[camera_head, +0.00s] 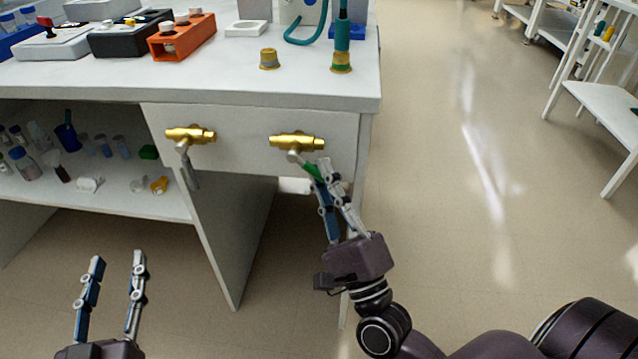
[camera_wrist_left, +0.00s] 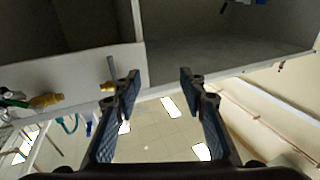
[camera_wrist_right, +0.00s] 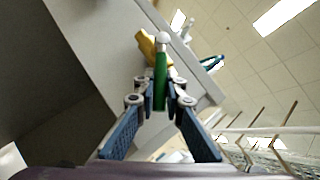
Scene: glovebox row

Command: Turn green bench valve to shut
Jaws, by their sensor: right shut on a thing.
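The green bench valve has a brass body (camera_head: 298,141) on the bench's front panel, at the right. Its green handle (camera_head: 312,172) slants down and to the right from the body. My right gripper (camera_head: 322,172) is shut on this green handle, which also shows between the fingers in the right wrist view (camera_wrist_right: 160,80). A second brass valve (camera_head: 191,134) with a grey handle (camera_head: 187,166) hanging down sits to the left on the same panel. My left gripper (camera_head: 118,262) is open and empty, low in front of the bench and apart from both valves.
An open shelf (camera_head: 130,202) below holds bottles and small items. The floor to the right is clear, up to a white rack (camera_head: 600,95).

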